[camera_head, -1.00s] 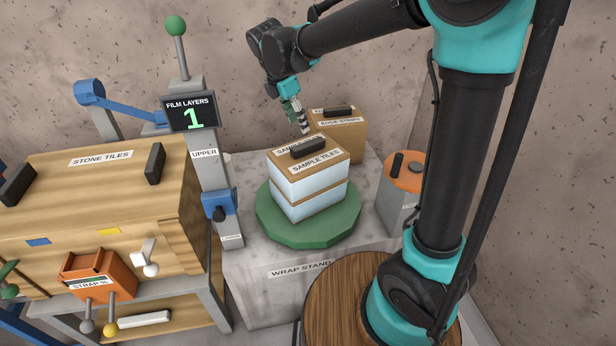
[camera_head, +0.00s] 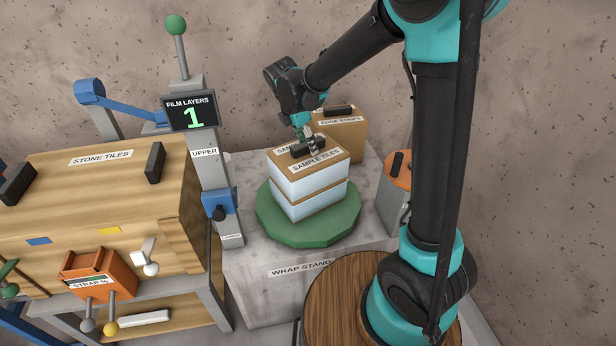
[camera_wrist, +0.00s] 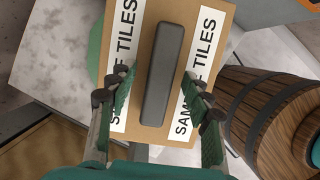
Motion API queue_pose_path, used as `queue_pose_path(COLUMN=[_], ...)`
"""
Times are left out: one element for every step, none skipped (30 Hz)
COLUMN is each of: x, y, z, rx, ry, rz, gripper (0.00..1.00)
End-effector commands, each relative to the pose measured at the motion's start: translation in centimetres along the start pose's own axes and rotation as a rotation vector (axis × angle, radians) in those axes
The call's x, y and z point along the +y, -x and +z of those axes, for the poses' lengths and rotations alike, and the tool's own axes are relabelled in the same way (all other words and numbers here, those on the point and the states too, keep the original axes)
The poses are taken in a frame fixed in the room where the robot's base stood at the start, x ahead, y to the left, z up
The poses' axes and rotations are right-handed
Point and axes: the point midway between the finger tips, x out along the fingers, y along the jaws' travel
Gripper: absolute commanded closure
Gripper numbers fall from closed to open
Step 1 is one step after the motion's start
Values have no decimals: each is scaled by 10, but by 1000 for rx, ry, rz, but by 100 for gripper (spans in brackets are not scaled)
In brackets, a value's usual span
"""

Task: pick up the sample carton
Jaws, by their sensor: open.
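The sample carton (camera_head: 309,186), a brown box labelled "SAMPLE TILES" with whitish film around its sides, sits on the green turntable (camera_head: 278,232) on the wrap stand. A dark bar handle (camera_wrist: 164,75) runs along its top. My gripper (camera_head: 312,146) is just over the carton's top, at the handle. In the wrist view my gripper (camera_wrist: 158,108) is open, with one finger on each side of the handle's near end. Gaps show between the fingers and the handle. I cannot tell how high the fingertips are above the lid.
An edge strips box (camera_head: 347,132) stands close behind the carton. An orange-topped grey canister (camera_head: 397,188) is to the right. A grey post with a "FILM LAYERS 1" display (camera_head: 190,113) stands left, beside the large stone tiles crate (camera_head: 90,190). A wooden barrel (camera_head: 340,300) is in front.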

Motion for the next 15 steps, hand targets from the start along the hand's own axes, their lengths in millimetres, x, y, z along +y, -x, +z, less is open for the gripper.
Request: queue_pose_path(x=[0,0,0,0,0,0,0,0,0,0,0,0,0,0,0], y=[0,0,0,0,0,0,0,0,0,-1,-1,-2,-2,-2,-3], z=[0,0,0,0,0,0,0,0,0,0,0,-1,-1,-1,-1], rx=[0,0,0,0,0,0,0,0,0,0,0,0,0,0,0], ry=[0,0,0,0,0,0,0,0,0,0,0,0,0,0,0], rz=[0,0,0,0,0,0,0,0,0,0,0,0,0,0,0], gripper=[50,50,50,50,50,50,50,50,50,50,50,50,50,50,50])
